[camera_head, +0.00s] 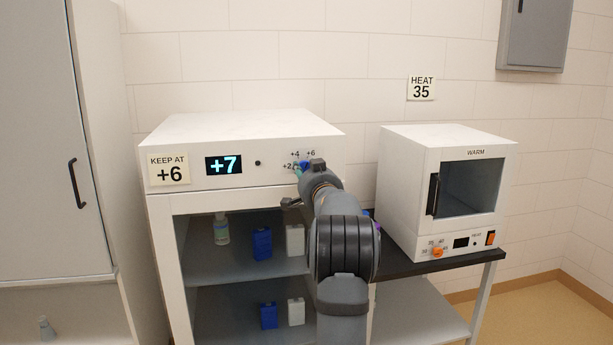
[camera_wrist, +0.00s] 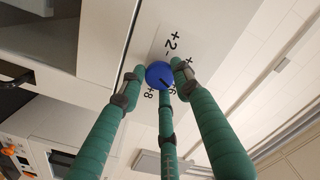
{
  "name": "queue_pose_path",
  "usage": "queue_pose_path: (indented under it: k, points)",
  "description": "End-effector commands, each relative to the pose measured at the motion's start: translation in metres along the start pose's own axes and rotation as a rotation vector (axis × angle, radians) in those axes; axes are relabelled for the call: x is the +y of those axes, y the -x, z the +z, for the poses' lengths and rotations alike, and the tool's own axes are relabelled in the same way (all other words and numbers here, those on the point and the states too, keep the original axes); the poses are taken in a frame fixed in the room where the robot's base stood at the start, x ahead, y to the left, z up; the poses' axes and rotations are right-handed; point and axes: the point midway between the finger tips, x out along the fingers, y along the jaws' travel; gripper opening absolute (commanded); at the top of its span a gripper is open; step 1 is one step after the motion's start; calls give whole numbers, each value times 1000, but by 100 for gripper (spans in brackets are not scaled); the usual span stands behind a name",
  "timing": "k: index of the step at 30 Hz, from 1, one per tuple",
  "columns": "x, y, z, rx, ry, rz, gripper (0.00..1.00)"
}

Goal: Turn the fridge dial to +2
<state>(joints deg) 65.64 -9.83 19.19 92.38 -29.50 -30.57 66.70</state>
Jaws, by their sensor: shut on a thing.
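The fridge (camera_head: 240,124) is a white cabinet with its control panel across the top front. Its blue dial (camera_wrist: 158,74) sits on the panel among printed marks from +2 to +8. The dark line on the dial points roughly towards +6 in the wrist view. My gripper (camera_wrist: 158,80) has green fingers closed around the dial, touching its sides. In the head view my gripper (camera_head: 301,168) covers most of the dial and some marks. The fridge display (camera_head: 223,165) reads +7.
A note (camera_head: 169,170) on the panel says KEEP AT +6. Bottles and blue and white containers stand on the fridge shelves. A white warming oven (camera_head: 445,190) with an orange dial (camera_head: 437,252) stands on a dark-topped table to the right. A HEAT 35 sign (camera_head: 422,88) hangs above.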

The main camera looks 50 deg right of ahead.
Motion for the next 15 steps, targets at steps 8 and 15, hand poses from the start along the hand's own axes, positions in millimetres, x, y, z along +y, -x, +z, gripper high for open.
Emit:
queue_pose_path:
  k: [8,15]
  points:
    - [1,0,1,2,261,0,6]
    - [0,0,1,1,489,1,6]
